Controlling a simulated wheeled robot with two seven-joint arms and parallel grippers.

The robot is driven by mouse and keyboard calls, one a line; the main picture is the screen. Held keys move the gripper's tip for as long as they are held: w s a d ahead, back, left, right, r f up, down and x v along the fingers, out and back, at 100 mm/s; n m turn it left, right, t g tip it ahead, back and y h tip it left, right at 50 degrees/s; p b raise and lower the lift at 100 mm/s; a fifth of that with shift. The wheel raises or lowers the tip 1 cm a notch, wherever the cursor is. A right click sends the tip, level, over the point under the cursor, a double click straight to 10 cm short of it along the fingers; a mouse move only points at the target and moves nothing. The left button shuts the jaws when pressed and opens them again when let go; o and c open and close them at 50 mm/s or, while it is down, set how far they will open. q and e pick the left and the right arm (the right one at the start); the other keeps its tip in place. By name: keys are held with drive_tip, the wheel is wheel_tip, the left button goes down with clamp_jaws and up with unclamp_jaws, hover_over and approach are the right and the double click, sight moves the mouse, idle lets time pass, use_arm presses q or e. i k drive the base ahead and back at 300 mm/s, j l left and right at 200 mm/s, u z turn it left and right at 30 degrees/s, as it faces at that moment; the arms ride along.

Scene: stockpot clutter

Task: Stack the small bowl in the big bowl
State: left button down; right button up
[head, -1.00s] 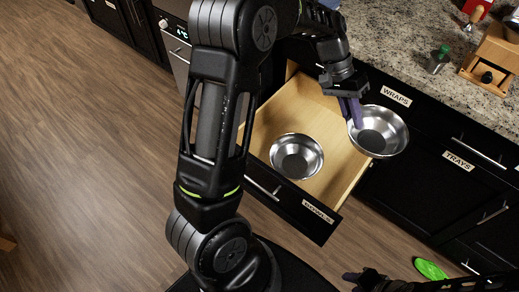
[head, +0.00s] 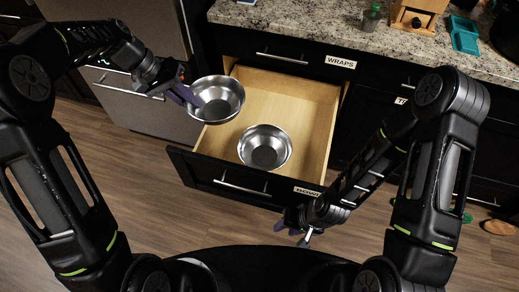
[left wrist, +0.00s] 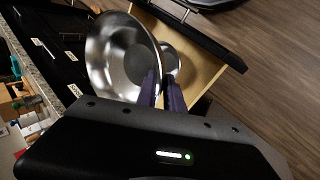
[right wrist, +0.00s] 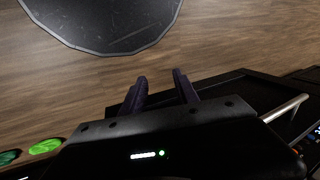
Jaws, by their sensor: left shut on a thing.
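The small bowl (head: 217,99), shiny metal, is held by its rim in my left gripper (head: 186,95), above the left side of the open drawer. In the left wrist view, the purple fingers (left wrist: 161,92) are shut on the rim of the small bowl (left wrist: 112,55). The big bowl (head: 264,147), also metal, sits upright and empty on the drawer floor near its front. The two bowls look close in size and are apart. In the left wrist view, the big bowl (left wrist: 171,62) is partly hidden behind the held one. My right gripper (head: 290,221) is low in front of the drawer; its fingers (right wrist: 160,88) are apart and empty.
The wooden drawer (head: 300,95) is pulled out, with free floor behind and right of the big bowl.

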sight(260, 160)
drive_tip(key=i+l, duration=0.1)
drive_tip(key=l, duration=0.45)
drive_tip(key=l+u, duration=0.1)
drive_tip(key=l, duration=0.45)
drive_tip(key=i+l, duration=0.3)
